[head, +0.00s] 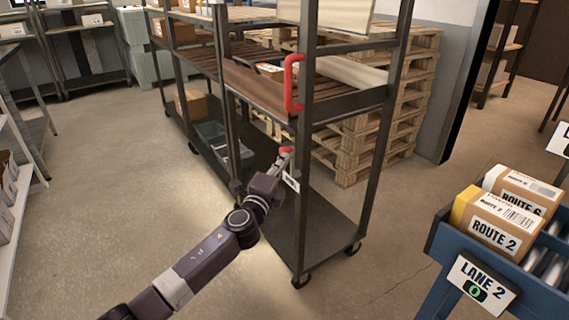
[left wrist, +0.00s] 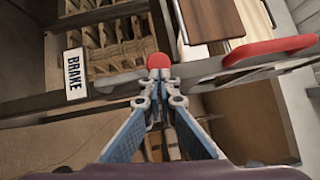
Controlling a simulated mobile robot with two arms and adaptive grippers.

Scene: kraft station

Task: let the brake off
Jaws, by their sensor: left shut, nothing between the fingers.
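The cart (head: 312,150) is a dark metal rack on casters with wooden shelves. A red brake knob (head: 285,150) is on its near end, below the red upright handle (head: 292,85). In the left wrist view the round red knob (left wrist: 158,60) sits just beyond my fingertips, with a white BRAKE label (left wrist: 73,75) to its left. My left gripper (head: 284,160) is shut and empty, with its fingertips (left wrist: 158,78) at the knob. I cannot tell whether they touch it. My right gripper is out of view.
A grey bin (head: 232,152) and a cardboard box (head: 191,103) are on the cart's lower deck. Stacked wooden pallets (head: 385,130) stand behind it. A blue LANE 2 stand (head: 445,240) with boxes is at right. Open floor (head: 100,160) lies left of the cart.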

